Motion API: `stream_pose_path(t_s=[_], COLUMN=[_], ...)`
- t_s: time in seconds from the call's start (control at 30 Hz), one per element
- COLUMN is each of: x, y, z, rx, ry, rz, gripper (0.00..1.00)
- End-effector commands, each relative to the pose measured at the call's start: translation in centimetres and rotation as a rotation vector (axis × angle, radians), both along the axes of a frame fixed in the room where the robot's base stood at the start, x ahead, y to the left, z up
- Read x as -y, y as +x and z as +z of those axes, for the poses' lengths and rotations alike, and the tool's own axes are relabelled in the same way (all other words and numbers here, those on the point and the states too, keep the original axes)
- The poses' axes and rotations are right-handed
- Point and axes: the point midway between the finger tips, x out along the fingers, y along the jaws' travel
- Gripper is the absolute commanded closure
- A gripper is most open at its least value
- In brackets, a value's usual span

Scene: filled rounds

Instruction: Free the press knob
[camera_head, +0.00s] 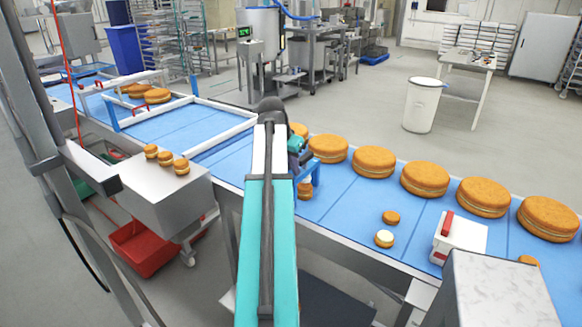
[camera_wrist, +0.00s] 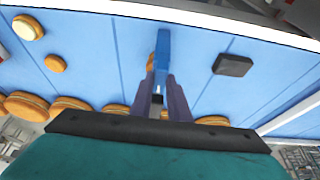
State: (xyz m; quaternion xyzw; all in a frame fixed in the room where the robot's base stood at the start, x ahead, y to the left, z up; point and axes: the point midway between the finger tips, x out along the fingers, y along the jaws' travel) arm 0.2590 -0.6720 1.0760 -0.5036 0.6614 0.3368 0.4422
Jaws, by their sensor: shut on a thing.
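My gripper (camera_wrist: 163,88) is shut on a blue piece (camera_wrist: 162,58), which stands out between its fingertips over the blue belt. In the head view this blue piece (camera_head: 314,174) shows just right of my arm, above the belt; the fingers there are largely hidden by my arm. A small filled round (camera_head: 305,189) is close beside the blue piece, and part of it shows behind the piece in the wrist view. I cannot tell whether they touch. A white box with a red handle-like part (camera_head: 447,224) sits on the belt to the right. No part is clearly recognisable as the press knob.
Several large filled rounds (camera_head: 374,162) line the belt's far side. A small round (camera_head: 391,217) and a pale-topped one (camera_head: 384,239) lie nearer. A black block (camera_wrist: 233,65) is on the belt beside my gripper. A grey box (camera_head: 495,290) stands at front right.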

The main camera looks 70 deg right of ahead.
Motion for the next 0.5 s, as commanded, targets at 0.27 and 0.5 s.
stream_pose_path(t_s=[0.27, 0.5], x=[0.03, 0.02], y=[0.04, 0.06], z=[0.05, 0.04], rx=[0.0, 0.0], ry=[-0.001, -0.001], rz=[0.03, 0.03], gripper=[1.0, 0.66])
